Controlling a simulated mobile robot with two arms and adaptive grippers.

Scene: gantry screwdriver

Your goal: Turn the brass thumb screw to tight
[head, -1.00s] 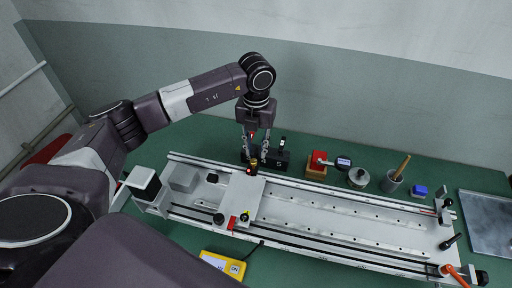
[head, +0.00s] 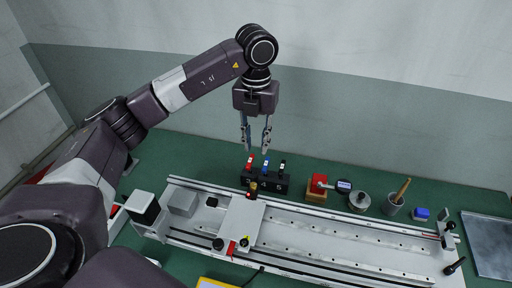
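The brass thumb screw (head: 252,189) is a small dark gold knob at the back edge of the white carriage plate (head: 238,222) on the long rail gantry. Its turn position is too small to tell. My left gripper (head: 256,151) hangs pointing down above and behind the screw. Its two fingers are apart with nothing between them, and they do not touch the screw. My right gripper is not in view.
A black block (head: 265,184) with red, blue and black-topped tools stands just behind the screw, below my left gripper. A metal tray (head: 488,242) lies far right.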

